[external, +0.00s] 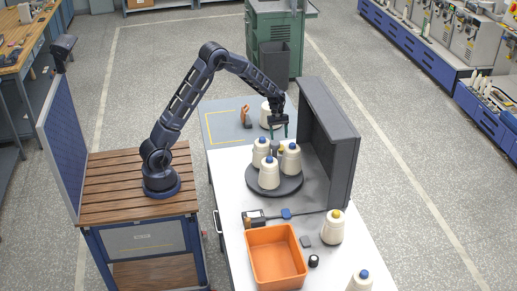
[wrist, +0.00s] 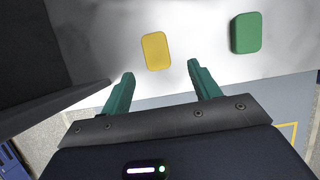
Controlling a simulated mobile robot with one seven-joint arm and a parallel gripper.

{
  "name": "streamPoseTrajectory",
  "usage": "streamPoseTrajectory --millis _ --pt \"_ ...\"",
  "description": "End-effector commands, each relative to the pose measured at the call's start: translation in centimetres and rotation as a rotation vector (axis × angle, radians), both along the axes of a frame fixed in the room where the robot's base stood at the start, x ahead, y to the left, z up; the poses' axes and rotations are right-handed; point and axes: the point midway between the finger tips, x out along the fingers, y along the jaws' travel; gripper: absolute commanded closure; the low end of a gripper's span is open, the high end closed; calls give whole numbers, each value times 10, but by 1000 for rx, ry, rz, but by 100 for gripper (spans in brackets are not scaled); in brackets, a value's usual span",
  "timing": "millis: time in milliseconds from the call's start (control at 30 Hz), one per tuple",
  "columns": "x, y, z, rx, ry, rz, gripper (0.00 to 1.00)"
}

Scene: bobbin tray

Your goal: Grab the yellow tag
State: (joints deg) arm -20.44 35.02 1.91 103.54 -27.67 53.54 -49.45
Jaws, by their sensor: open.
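The yellow tag (wrist: 156,51) is a flat rounded rectangle lying on the light tabletop in the wrist view. My gripper (wrist: 161,70) is open and empty, with its two green fingers apart. In that view the yellow tag appears just beyond the fingertips, between their lines; I cannot tell the height gap. A green tag (wrist: 246,33) lies to the right of the yellow one, outside the right finger. In the external view my gripper (external: 279,137) points down over the table, behind the group of cones. I cannot make out the yellow tag clearly there.
A tall grey panel (external: 335,150) stands right of my gripper; a dark wall shows at left in the wrist view. Several cream cones (external: 269,175) stand on a dark round tray (external: 290,189). An orange bin (external: 275,262) sits at the table's front.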

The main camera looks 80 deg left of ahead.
Motion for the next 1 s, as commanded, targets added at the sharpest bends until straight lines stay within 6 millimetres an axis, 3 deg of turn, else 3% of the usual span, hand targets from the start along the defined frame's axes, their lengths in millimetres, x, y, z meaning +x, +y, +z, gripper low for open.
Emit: streamPoseTrajectory --millis 233,500,767,800,1000 --pt "2 -8 -14 -1 2 -1 38" --pt "5 -25 -45 -1 1 0 38" --pt "5 -26 -49 0 -1 -1 38" --pt "5 -26 -49 0 -1 -1 40" --pt "5 -26 -49 0 -1 -1 79"
